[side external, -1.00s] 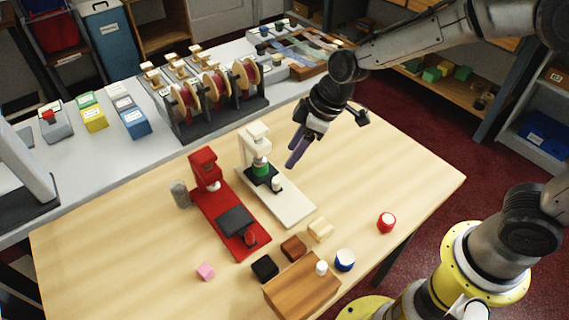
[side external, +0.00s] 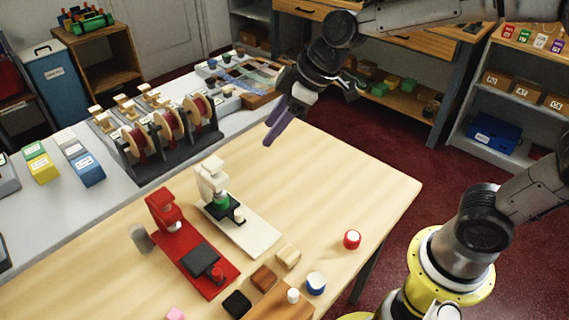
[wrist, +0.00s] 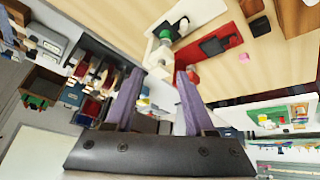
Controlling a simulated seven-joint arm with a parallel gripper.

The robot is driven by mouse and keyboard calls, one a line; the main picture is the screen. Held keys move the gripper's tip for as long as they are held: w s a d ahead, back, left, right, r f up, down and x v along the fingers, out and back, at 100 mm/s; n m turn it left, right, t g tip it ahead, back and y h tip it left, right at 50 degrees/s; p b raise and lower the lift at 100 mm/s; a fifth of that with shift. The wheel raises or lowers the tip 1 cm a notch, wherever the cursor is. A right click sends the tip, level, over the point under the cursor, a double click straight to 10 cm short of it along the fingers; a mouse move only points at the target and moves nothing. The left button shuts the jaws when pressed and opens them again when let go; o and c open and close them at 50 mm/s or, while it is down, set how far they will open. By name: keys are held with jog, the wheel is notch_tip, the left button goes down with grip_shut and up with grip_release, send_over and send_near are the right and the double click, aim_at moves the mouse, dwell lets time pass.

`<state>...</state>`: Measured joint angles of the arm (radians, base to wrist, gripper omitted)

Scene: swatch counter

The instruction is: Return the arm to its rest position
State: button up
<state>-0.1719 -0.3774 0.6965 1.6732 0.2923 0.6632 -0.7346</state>
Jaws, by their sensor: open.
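My gripper (side external: 272,134) is raised above the back part of the wooden table (side external: 345,181), beyond the white press. Its purple fingers point down and to the left in the side view. In the wrist view, the fingers (wrist: 158,76) stand apart with nothing between them. The gripper is open, empty and clear of the presses. My arm reaches in from the upper right of the side view.
A white press (side external: 247,231) with a green piece and a red press (side external: 181,253) stand on the table. A spool rack (side external: 182,155) stands on the counter behind. A red-and-white jar (side external: 352,240) and a blue-and-white jar (side external: 316,283) sit nearer my base. The table's back right is clear.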

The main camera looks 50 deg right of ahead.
jog(key=s+d+r+m+t, duration=0.1)
jog(key=s+d+r+m, duration=0.1)
jog(key=s+d+r, duration=0.4)
jog(key=s+d+f+m+h, duration=0.1)
jog(key=s+d+f+m, duration=0.1)
jog(key=s, duration=0.6)
jog(key=s+d+f+m+h, duration=0.2)
jog(key=s+m, duration=0.2)
jog(key=s, duration=0.4)
jog(key=shift+s+d+f+g, duration=0.15)
jog(key=shift+d+f+g, duration=0.05)
jog(key=shift+d+g, duration=0.2)
